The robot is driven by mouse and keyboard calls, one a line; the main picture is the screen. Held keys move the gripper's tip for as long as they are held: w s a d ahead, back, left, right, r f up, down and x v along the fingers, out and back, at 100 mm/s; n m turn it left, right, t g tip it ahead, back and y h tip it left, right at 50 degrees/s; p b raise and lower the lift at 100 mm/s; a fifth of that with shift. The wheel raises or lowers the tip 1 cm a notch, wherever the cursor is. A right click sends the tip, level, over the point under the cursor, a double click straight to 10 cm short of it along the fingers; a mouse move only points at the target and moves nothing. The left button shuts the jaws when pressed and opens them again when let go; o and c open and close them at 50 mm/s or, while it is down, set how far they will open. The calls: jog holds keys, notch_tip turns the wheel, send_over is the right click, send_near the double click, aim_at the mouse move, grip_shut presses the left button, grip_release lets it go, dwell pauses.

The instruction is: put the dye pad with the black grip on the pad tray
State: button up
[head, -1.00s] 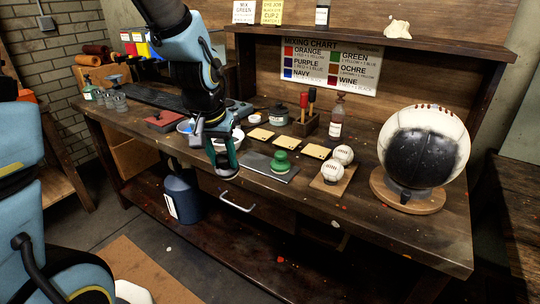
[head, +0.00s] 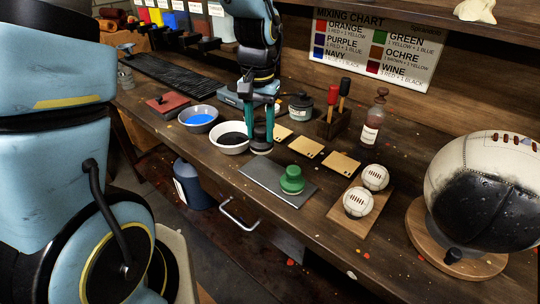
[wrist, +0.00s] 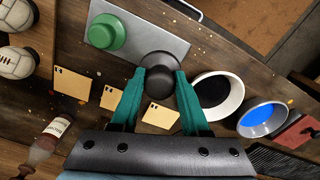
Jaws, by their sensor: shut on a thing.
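The dye pad with the black grip (head: 262,146) is between the teal fingers of my gripper (head: 261,118), which is shut on it. In the wrist view the dark round pad (wrist: 158,68) shows between the fingertips of my gripper (wrist: 160,88) and overlaps the edge of the grey pad tray (wrist: 172,40). The pad tray (head: 262,178) lies flat near the table's front edge. A dye pad with a green grip (head: 292,180) sits on its right part. I cannot tell whether the black-grip pad touches the tray or table.
A white bowl of black dye (head: 231,138) stands close left of the held pad, with a bowl of blue dye (head: 198,119) beyond it. Several yellowish cards (head: 308,147) lie behind the tray. Two small balls (head: 359,201) sit to its right. The tray's left part is bare.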

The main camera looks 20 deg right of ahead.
aim_at(261, 153)
jog(key=shift+f+p, duration=0.65)
jog(key=shift+f, duration=2.85)
jog(key=shift+f, duration=0.1)
jog(key=o, duration=1.2)
jog(key=shift+r, duration=0.2)
notch_tip(261, 153, up, 12)
jog(key=b, duration=0.2)
jog(key=shift+b, duration=0.4)
jog(key=a+f+n, duration=0.1)
jog(key=a+n, duration=0.1)
jog(key=a, duration=0.6)
jog(key=a+f+n+t, duration=0.1)
jog(key=a+n, duration=0.1)
jog(key=a, duration=0.6)
jog(key=a+f+n, duration=0.1)
jog(key=a+n, duration=0.1)
jog(key=a, duration=0.6)
jog(key=shift+w+a+f+n+t, duration=0.1)
jog(key=shift+a+f+n+t, duration=0.1)
jog(key=shift+n+t, duration=0.15)
